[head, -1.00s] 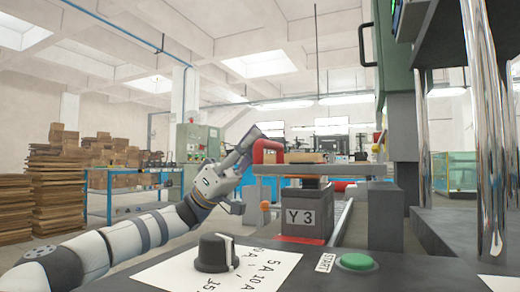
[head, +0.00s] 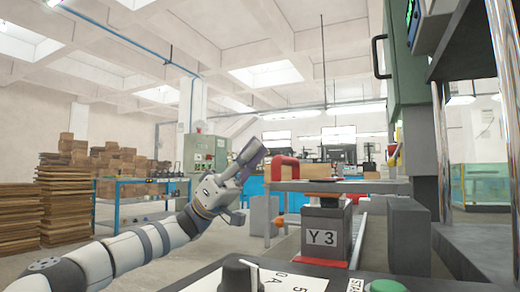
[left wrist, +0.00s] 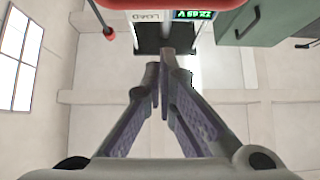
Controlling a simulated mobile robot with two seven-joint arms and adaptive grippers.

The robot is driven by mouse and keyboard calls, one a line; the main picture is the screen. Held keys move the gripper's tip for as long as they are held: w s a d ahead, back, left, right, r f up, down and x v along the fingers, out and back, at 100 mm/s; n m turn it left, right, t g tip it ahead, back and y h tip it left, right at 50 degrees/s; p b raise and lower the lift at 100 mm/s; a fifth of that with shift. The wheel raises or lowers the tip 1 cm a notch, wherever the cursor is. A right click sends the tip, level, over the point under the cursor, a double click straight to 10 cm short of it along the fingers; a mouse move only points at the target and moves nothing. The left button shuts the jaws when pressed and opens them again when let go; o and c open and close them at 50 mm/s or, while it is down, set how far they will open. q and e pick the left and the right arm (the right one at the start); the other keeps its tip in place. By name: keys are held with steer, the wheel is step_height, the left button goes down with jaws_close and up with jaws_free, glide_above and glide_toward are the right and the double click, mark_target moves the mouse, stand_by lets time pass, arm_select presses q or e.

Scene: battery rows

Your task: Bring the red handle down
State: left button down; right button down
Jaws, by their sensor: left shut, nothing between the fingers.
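My right gripper is not in view.
A black knob (head: 238,274) and a green START button (head: 387,286) are on the panel in front. A green cabinet (head: 408,80) and chrome posts stand right. Cardboard stacks (head: 70,190) stand far left.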

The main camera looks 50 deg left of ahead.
arm_select(q)
steer(key=v, duration=0.6)
steer(key=shift+f, duration=0.4)
steer(key=shift+d, duration=0.1)
